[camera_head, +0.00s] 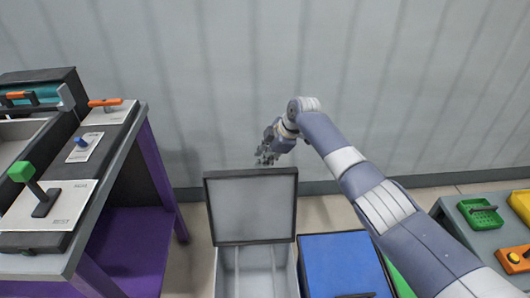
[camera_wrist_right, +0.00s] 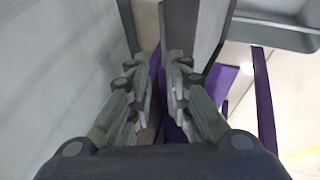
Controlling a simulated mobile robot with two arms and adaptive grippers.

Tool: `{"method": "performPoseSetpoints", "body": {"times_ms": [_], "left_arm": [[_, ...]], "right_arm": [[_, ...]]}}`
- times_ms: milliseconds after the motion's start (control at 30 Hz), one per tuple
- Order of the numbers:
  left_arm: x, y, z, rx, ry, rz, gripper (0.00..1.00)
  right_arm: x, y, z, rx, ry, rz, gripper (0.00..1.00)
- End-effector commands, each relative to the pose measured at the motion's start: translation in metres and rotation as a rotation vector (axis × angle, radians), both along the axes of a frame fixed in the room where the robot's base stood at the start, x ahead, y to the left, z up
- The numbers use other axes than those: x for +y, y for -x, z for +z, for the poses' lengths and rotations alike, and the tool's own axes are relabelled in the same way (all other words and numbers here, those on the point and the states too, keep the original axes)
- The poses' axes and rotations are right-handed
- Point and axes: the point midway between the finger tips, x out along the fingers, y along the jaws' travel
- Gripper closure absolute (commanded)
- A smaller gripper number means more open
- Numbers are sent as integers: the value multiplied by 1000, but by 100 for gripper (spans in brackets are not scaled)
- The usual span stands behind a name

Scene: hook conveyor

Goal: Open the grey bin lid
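The grey bin (camera_head: 230,272) stands on the floor in the lower middle of the head view. Its lid (camera_head: 252,210) has a pale panel and a dark rim, and stands raised at the back of the bin, so the bin's inside shows. My right gripper (camera_head: 266,156) is just above and behind the lid's top edge. In the right wrist view its fingers (camera_wrist_right: 158,85) are apart with a narrow gap, and nothing is visibly held between them. I cannot tell whether a finger touches the lid. My left gripper is out of view.
A blue-lidded bin (camera_head: 345,266) stands directly right of the grey one. A purple-framed bench (camera_head: 160,165) with levers is at left. A table with green and yellow trays (camera_head: 481,213) is at right. A grey wall (camera_head: 220,80) rises close behind.

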Motion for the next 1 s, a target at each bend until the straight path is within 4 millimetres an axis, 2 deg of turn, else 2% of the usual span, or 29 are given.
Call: {"method": "performPoseSetpoints", "body": {"times_ms": [667,1000], "left_arm": [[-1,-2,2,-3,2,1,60],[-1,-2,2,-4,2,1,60]], "right_arm": [[-1,1,3,1,-1,0,82],[-16,11,33,-1,-1,-1,82]]}}
